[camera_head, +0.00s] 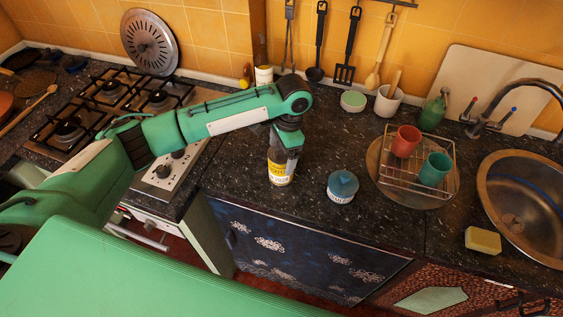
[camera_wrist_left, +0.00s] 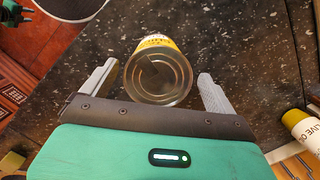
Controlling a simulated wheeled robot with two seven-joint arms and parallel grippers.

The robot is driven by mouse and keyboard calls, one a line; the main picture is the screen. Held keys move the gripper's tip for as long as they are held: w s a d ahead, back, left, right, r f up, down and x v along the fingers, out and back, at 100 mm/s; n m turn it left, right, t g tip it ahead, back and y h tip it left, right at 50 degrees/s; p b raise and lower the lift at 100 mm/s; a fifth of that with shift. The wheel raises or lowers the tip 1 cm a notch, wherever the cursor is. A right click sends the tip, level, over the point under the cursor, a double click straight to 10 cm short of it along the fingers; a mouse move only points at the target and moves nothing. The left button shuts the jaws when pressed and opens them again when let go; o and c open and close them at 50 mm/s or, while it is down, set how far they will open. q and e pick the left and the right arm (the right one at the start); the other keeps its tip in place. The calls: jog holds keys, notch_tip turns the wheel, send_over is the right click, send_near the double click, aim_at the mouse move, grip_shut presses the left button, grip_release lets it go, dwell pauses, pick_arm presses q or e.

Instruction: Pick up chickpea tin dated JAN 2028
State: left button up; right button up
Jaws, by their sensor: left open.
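A tin with a yellow and white label (camera_head: 280,172) stands upright on the dark speckled counter near its front edge. My left gripper (camera_head: 287,148) is right over it, pointing down, and hides its upper part in the head view. In the left wrist view the tin's round metal end (camera_wrist_left: 158,78) lies between the two open fingers, with a gap on each side. The fingers do not appear to grip it. Any date on the tin is too small to read. My right gripper is not in view.
A blue container (camera_head: 342,187) stands to the tin's right. Further right are a wire rack (camera_head: 397,183) with red and teal cups, a sponge (camera_head: 482,241) and a sink (camera_head: 520,200). A gas hob (camera_head: 120,100) is at left. An olive oil container (camera_wrist_left: 303,128) shows in the wrist view.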

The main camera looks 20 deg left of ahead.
pick_arm(q)
jog(key=f, duration=0.1)
jog(key=f+p, duration=0.1)
jog(key=f, duration=0.1)
jog(key=shift+s+a+f+p, duration=0.1)
jog(key=shift+s+f+p, duration=0.15)
jog(key=shift+p, duration=0.1)
jog(key=shift+f, duration=0.6)
jog(key=c, duration=1.3)
jog(key=shift+r, duration=0.1)
jog(key=shift+c, duration=0.4)
jog(key=shift+r, duration=0.1)
